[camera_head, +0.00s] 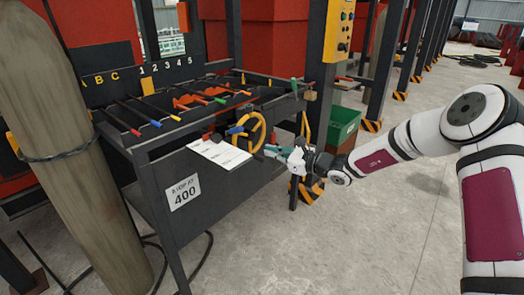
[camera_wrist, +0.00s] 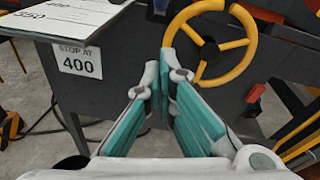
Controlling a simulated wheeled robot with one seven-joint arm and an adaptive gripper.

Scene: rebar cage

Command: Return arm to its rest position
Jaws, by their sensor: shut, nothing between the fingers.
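My gripper (camera_head: 274,151) reaches in from the right, extended toward the front of the dark workbench. In the wrist view, its teal-padded fingers (camera_wrist: 165,75) come close together at the tips, with nothing seen between them. The yellow handwheel (camera_head: 246,132) on the bench front is just beyond and left of my gripper in the head view. In the wrist view, the wheel (camera_wrist: 243,42) stands behind and to the right of the fingertips. The fingers do not hold its rim; whether they touch it I cannot tell.
The bench (camera_head: 150,170) carries colored-handled rods, a white paper sheet (camera_head: 219,153) and a "STOP AT 400" sign (camera_head: 184,192). A grey cylinder (camera_head: 70,150) stands at left. A green bin (camera_head: 343,126) and striped post bases lie behind my arm. The floor (camera_head: 340,240) in front is clear.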

